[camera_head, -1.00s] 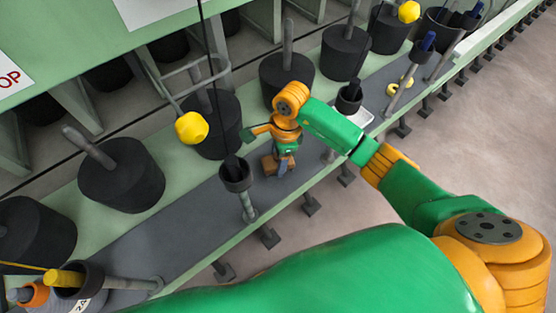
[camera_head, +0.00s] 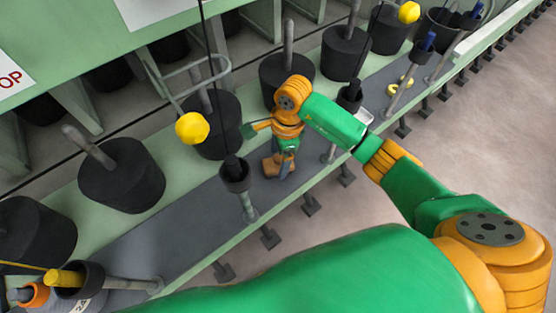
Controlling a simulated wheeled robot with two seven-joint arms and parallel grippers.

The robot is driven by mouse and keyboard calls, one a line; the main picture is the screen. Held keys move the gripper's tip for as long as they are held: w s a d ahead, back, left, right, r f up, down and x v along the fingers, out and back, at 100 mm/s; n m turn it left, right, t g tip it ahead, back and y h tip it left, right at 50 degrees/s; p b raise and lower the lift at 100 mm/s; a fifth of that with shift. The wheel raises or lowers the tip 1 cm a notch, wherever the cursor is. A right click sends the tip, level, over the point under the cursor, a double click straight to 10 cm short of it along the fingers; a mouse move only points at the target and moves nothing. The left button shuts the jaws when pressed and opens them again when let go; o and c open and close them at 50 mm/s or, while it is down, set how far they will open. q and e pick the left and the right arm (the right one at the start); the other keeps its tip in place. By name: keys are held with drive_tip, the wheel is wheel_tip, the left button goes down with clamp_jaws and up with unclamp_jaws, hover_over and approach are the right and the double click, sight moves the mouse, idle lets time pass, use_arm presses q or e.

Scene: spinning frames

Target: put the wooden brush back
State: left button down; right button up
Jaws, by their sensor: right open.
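A small brown wooden piece, which looks like the wooden brush (camera_head: 269,167), shows on the grey shelf strip of the spinning frame, just right of a black cup. My right gripper (camera_head: 279,172) points down at this spot from above, close to the shelf. It is open, with the brown piece at or beside its fingers. The wrist hides part of the area, so I cannot tell whether the fingers touch the piece. My left gripper is not in view.
A black cup on a grey post (camera_head: 235,174) stands just left of the gripper, and another black cup (camera_head: 349,97) stands to the right. Black bobbins with grey spindles (camera_head: 121,176) line the shelf behind. A yellow knob (camera_head: 192,128) hangs at the left. The grey strip (camera_head: 150,235) is bare at lower left.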

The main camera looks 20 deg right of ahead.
wheel_tip(320, 180, up, 10)
drive_tip(key=d, duration=0.1)
drive_tip(key=shift+f, duration=0.15)
drive_tip(key=shift+d, duration=0.1)
